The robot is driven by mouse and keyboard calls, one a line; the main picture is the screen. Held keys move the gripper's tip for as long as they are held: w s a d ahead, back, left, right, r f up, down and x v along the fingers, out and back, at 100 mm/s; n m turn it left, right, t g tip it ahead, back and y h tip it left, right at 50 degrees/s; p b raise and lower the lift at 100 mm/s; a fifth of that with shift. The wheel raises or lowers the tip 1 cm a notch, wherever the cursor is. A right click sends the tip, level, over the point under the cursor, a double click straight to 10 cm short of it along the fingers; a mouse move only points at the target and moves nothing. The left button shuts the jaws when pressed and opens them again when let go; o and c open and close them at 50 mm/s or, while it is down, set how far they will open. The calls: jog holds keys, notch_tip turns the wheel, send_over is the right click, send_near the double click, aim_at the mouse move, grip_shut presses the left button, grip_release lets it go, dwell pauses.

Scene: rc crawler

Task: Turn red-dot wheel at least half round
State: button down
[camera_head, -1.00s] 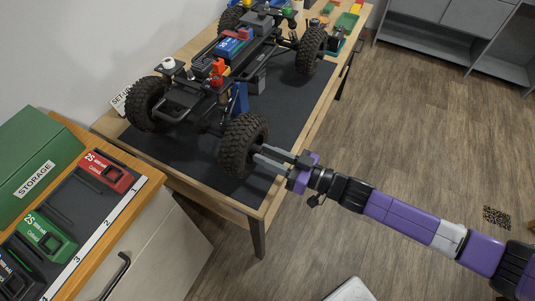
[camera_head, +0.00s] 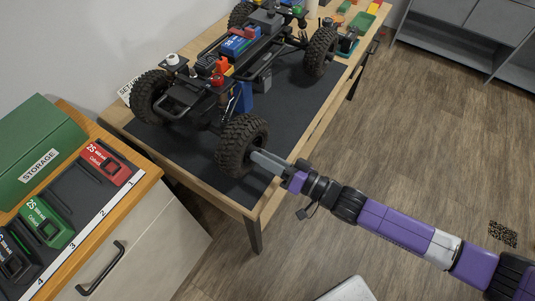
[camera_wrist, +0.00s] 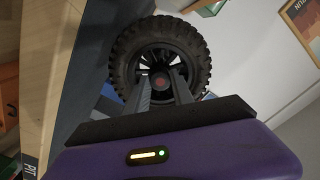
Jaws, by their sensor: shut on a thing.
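The crawler (camera_head: 197,97) stands on a dark mat (camera_head: 300,105) on the wooden bench. Its near wheel (camera_head: 240,146) has a black knobby tyre, and that wheel fills the top of the wrist view (camera_wrist: 118,60). A red dot (camera_wrist: 160,82) shows at the middle of its hub, between my two fingers. My gripper (camera_head: 254,156) reaches the wheel's outer face from the right. In the wrist view, my gripper (camera_wrist: 161,80) has its fingertips on either side of the hub, shut on it. The exact contact at the fingertips is dark and hard to see.
A charging dock with red (camera_head: 108,163) and green (camera_head: 47,223) battery packs stands on a cabinet at lower left, beside a green storage box (camera_head: 38,150). Another crawler wheel (camera_head: 151,97) stands left of the near one. The floor (camera_head: 420,150) to the right is open.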

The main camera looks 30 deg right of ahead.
jog(key=m, duration=0.3)
jog(key=shift+m+b, duration=0.3)
jog(key=shift+b, duration=0.1)
jog(key=m+b, duration=0.1)
jog(key=m, duration=0.2)
jog(key=shift+m, duration=0.4)
jog(key=m+b, duration=0.2)
jog(key=m, duration=0.2)
jog(key=shift+b, duration=0.35)
jog(key=shift+m+b, duration=0.45)
jog(key=shift+m, duration=0.35)
jog(key=shift+r, duration=0.1)
jog(key=c, duration=1.1)
grip_release()
jog(key=b+v, duration=0.1)
jog(key=v, duration=0.6)
jog(key=shift+s+d, duration=0.2)
jog(key=shift+s, duration=0.15)
